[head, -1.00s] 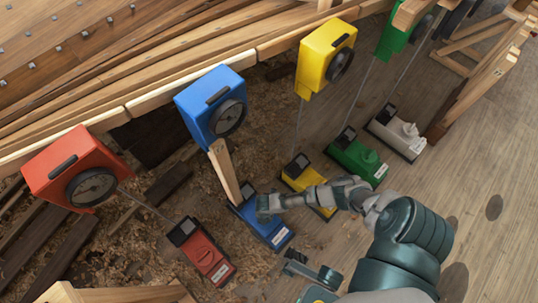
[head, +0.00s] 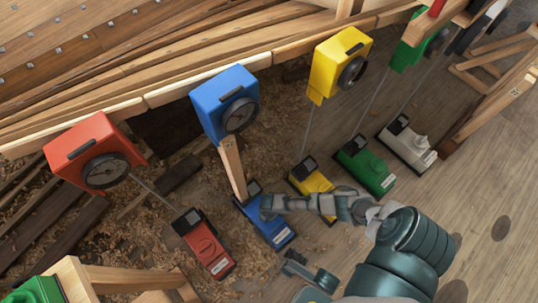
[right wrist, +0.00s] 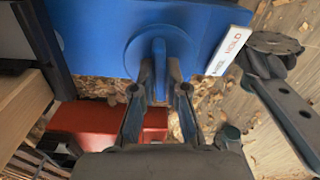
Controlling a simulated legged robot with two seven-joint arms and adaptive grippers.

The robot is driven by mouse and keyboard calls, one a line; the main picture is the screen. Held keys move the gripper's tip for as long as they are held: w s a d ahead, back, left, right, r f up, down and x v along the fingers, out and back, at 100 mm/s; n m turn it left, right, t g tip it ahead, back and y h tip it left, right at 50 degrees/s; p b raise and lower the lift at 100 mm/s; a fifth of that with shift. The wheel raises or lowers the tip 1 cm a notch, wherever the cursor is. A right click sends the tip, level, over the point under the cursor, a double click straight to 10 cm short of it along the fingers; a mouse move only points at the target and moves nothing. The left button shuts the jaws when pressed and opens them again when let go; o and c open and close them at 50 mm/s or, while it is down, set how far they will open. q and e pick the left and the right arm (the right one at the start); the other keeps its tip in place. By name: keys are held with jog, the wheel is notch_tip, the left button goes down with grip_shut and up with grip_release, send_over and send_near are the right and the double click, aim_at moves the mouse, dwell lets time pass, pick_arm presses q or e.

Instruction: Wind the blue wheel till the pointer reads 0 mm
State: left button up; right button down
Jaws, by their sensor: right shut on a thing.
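The blue gauge box (head: 212,98) sits on the hull's timber edge in the head view. Its round dial (head: 240,115) faces me, but the pointer's reading is too small to tell. The blue lower unit (head: 277,236) is on the floor below. In the right wrist view the blue wheel (right wrist: 135,50) is a round disc with a raised middle grip. My right gripper (right wrist: 160,82) is shut on that grip; it also shows over the blue unit in the head view (head: 268,205). It hides part of the wheel. My left gripper is not in view.
Red (head: 205,245), yellow (head: 312,178), green (head: 365,165) and white (head: 408,145) lower units stand nearby. A wooden post (head: 233,167) rises beside the blue unit. Wood shavings cover the floor.

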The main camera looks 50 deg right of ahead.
jog(key=c, duration=1.2)
grip_release()
jog(key=shift+a, duration=0.1)
notch_tip(320, 180, up, 12)
jog(key=shift+f, duration=0.1)
